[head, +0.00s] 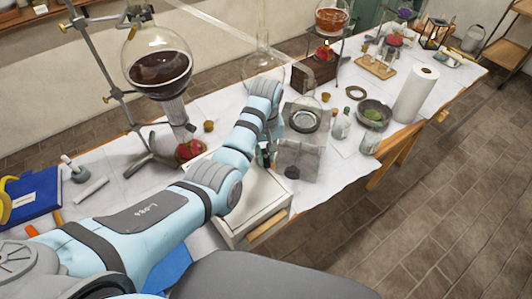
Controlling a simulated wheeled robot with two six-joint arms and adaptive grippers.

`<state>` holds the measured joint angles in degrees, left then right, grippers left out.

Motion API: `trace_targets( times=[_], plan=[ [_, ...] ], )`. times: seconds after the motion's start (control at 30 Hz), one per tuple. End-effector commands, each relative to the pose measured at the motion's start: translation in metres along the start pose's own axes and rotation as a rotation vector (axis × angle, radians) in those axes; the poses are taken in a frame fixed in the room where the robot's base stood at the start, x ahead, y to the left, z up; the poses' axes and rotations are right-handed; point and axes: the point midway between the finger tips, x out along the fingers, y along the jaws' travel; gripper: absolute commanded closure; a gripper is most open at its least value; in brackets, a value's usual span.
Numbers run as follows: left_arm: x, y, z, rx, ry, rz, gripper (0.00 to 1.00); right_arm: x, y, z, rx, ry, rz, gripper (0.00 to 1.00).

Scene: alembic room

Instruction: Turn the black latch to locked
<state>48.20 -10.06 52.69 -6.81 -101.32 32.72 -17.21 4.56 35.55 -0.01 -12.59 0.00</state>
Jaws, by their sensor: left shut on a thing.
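My left arm reaches in from the lower left and bends at a raised wrist. My left gripper (265,155) shows as a small dark shape just below the wrist, beside a grey box-like device (303,157). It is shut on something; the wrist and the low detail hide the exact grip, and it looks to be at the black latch. A small black knob-like part (291,172) shows low on the device's front. Whether the latch is locked cannot be told. My right gripper is not in view.
A white drawer unit (258,203) stands at the table's front edge. A round flask of dark liquid (158,68) hangs on a stand at left. A green-filled bowl (374,114) and paper roll (416,95) stand right. A blue book (32,194) lies at left.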

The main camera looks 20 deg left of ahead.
Motion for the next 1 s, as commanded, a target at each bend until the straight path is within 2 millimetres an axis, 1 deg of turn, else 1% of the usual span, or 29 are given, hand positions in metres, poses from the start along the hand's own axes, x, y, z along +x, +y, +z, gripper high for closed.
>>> trace_targets(
  times=[0.7, 1.0],
  plan=[
    [-0.0004, -0.0005, -0.0013, 0.676, 0.004, 0.000, 1.00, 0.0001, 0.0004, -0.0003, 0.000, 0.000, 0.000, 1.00],
    [-0.0004, -0.0003, -0.0012, 0.931, 0.004, 0.000, 1.00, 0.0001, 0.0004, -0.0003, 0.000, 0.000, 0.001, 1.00]
  ],
)
